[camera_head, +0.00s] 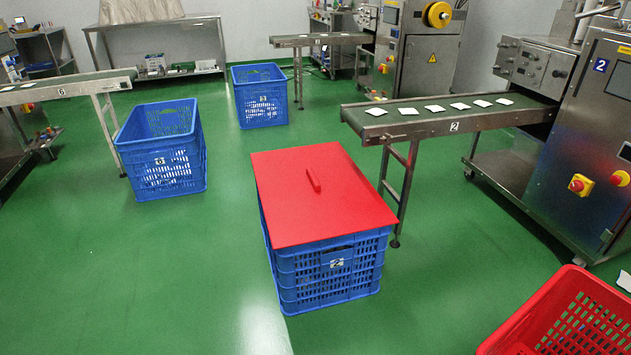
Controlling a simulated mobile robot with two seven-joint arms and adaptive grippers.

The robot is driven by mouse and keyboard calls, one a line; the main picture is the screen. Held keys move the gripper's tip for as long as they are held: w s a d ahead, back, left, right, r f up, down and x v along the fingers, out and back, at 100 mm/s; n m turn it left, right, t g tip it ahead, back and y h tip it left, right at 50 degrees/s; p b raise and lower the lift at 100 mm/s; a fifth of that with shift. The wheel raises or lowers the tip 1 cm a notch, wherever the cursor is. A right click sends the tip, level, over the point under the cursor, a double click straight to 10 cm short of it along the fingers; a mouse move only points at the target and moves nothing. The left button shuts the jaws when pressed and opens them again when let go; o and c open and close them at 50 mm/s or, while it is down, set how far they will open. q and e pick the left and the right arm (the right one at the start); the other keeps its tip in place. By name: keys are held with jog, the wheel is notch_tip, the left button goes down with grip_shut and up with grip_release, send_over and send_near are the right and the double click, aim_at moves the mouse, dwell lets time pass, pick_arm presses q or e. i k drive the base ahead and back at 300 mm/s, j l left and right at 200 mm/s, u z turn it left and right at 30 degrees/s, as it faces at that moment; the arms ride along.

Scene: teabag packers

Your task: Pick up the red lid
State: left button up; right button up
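The red lid (345,205) lies flat on top of a blue crate (330,272) marked 2, in the middle of the camera_head view. The lid is a flat square panel with a small raised red handle (313,179) at its centre. It covers the crate's opening, so the inside is hidden from above. Neither of my grippers shows in the view.
A conveyor (450,122) marked 2 carries white teabags just right of the lidded crate. Two open blue crates (165,165) (262,108) stand behind and left. A red crate (560,318) is at bottom right. Green floor (150,270) is clear at left front.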

aim_at(310, 193)
jog(key=i+j+z, duration=0.1)
jog(key=i+j, duration=0.15)
jog(key=i+j+z, duration=0.25)
jog(key=i+j, duration=0.15)
jog(key=j, duration=0.25)
jog(key=i+j+z, duration=0.15)
jog(key=j, duration=0.2)
jog(key=i+j+z, duration=0.1)
jog(key=i+j, duration=0.15)
jog(key=i+j+z, duration=0.15)
jog(key=j, duration=0.3)
jog(key=i+j+z, duration=0.25)
jog(key=j, duration=0.25)
jog(key=j+z, duration=0.25)
jog(key=j, duration=0.2)
jog(key=j+z, duration=0.85)
jog(key=j, duration=0.15)
jog(key=k, duration=0.05)
